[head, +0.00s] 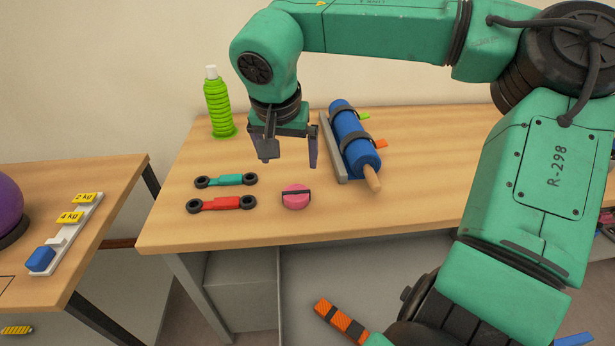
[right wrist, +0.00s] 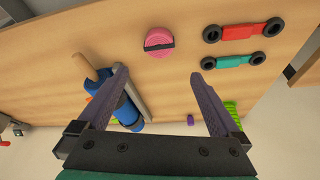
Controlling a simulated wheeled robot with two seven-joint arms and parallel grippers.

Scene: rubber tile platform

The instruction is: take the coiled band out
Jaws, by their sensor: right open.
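A round pink coil with a dark strap across it, which looks like the coiled band (head: 296,197), lies on the wooden table (head: 400,190) near its front edge. It also shows in the right wrist view (right wrist: 159,42), ahead of the fingertips. My right gripper (head: 290,152) is open and empty, pointing down above the table behind the pink coil. Its two fingers also show in the right wrist view (right wrist: 158,75), apart with nothing between them. My left gripper is in neither view.
A blue roller (head: 350,135) strapped against a grey rail (head: 332,150) stands close right of the gripper. A teal bar (head: 226,180) and red bar (head: 222,203) lie left of the coil. A green bottle (head: 218,105) stands behind. A side table (head: 105,175) is at left.

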